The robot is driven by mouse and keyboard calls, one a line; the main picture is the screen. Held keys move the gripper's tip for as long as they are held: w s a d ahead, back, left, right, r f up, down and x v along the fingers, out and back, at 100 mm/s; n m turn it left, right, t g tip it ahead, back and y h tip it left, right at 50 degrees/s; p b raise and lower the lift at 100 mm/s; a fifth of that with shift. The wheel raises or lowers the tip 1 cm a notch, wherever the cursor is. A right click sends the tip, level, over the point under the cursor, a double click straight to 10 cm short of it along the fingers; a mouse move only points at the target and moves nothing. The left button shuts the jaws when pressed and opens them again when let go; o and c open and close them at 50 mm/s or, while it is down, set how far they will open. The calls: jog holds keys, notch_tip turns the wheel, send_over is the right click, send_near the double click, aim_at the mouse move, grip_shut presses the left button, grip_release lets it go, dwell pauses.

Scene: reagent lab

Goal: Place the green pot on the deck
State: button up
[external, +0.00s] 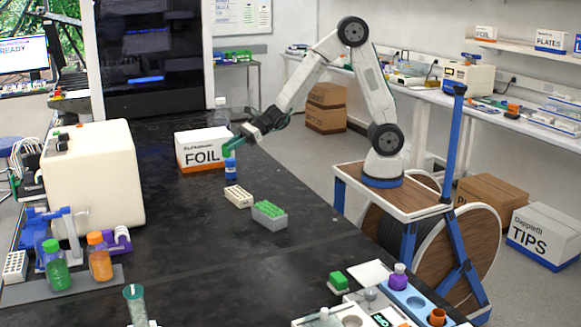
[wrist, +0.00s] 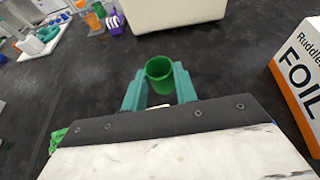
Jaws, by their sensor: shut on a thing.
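The green pot (wrist: 159,72) is a round, open-topped cup in the wrist view. It sits between the two teal fingers of my gripper (wrist: 158,88), which is shut on it. In the external view my gripper (external: 229,148) reaches over the black bench in front of the FOIL box, above a small blue bottle (external: 231,170). The pot is hard to tell from the fingers there. A white panel with round recesses (external: 318,321) at the front edge may be the deck; I cannot tell for sure.
The FOIL box (external: 203,149) stands close behind my gripper. A white rack (external: 238,196) and a grey rack with green tops (external: 269,215) lie nearer the front. A cream box (external: 95,175) and several bottles stand left. The bench between is largely clear.

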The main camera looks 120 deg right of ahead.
jog(key=s+d+m+h, duration=0.2)
jog(key=s+d, duration=0.4)
jog(key=d, duration=0.5)
jog(key=s+d+m+h, duration=0.2)
jog(key=s+d, duration=0.4)
jog(key=d, duration=0.5)
jog(key=shift+g, duration=0.3)
jog(key=f, duration=1.1)
jog(key=shift+w+d+f, duration=0.1)
jog(key=shift+w+d, duration=0.05)
jog(key=shift+d, duration=0.1)
jog(key=shift+f, duration=2)
jog(key=shift+f, duration=0.2)
jog(key=o, duration=0.9)
jog(key=shift+o, duration=0.2)
